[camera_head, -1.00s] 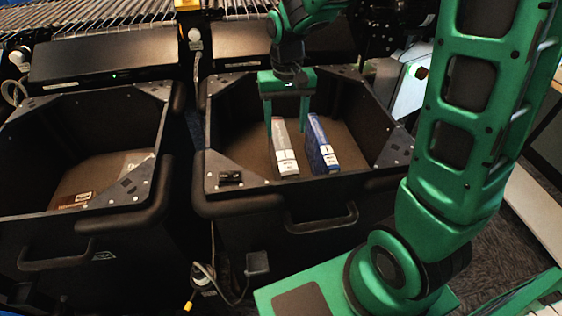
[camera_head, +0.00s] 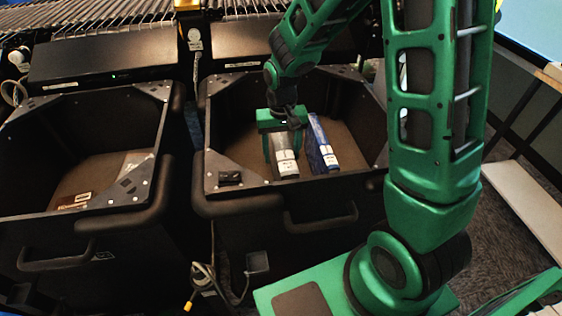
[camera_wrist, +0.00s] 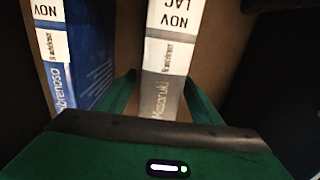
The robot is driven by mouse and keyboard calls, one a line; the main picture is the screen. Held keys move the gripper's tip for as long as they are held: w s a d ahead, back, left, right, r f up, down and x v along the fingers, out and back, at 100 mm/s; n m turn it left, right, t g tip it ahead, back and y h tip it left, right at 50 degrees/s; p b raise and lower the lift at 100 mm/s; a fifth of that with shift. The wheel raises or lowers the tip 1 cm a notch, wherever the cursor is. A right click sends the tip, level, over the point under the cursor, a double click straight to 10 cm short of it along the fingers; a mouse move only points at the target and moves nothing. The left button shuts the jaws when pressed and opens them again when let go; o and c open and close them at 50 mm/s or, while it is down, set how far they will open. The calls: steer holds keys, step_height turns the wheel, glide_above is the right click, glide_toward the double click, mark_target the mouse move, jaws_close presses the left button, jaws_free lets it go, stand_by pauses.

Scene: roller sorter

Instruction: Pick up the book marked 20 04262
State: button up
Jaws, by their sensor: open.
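A grey book with a white spine label (camera_head: 287,168) stands in the right black bin (camera_head: 330,202). A blue book (camera_head: 323,150) with a white label stands just right of it. No number 20 04262 is readable on either. My gripper (camera_head: 282,152) is open and low in the bin, one finger on each side of the grey book. The wrist view shows the grey book (camera_wrist: 168,60) between the spread fingers (camera_wrist: 162,100), with "NOV LAC" on its label. The blue book (camera_wrist: 85,55) is left of the fingers there. The grey book's far part is hidden by my gripper.
The left black bin (camera_head: 120,218) holds a few flat items (camera_head: 75,200) on its floor. Bin walls surround my gripper. A roller conveyor (camera_head: 110,30) runs behind. The right bin's floor is clear right of the blue book.

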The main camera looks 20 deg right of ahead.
steer(key=shift+f, duration=0.2)
jaws_close()
steer(key=shift+w+r, duration=0.1)
steer(key=shift+r, duration=0.05)
